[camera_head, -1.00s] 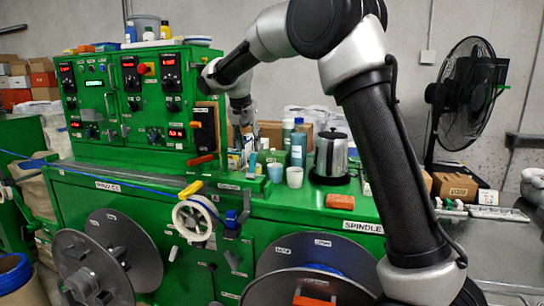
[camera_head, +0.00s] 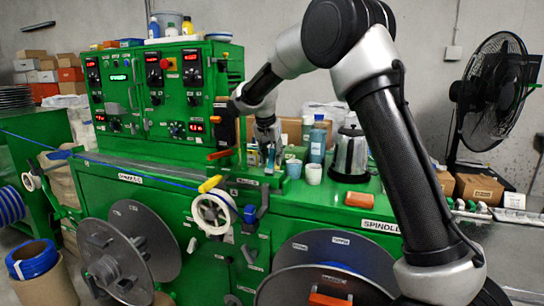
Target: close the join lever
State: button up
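My gripper (camera_head: 268,153) points down over the back of the green machine's top, just left of the cups. Its fingers are small and dark here, and I cannot tell whether they are apart. I cannot tell for sure which part is the join lever. An orange handle (camera_head: 221,154) sticks out left of my gripper, below the control panel. A yellow handle (camera_head: 210,184) sits above a white reel (camera_head: 213,213) on the machine's front. A blue-ended lever (camera_head: 250,214) stands just right of the reel. The blue cable (camera_head: 150,178) runs from the left towards the reel.
Two pale cups (camera_head: 313,173), a blue-grey bottle (camera_head: 317,146) and a metal pot (camera_head: 350,154) stand right of my gripper. An orange block (camera_head: 358,200) lies on the front top edge. Large grey reels (camera_head: 130,245) stand in front below. A black fan (camera_head: 492,92) is at right.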

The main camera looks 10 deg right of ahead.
grip_shut()
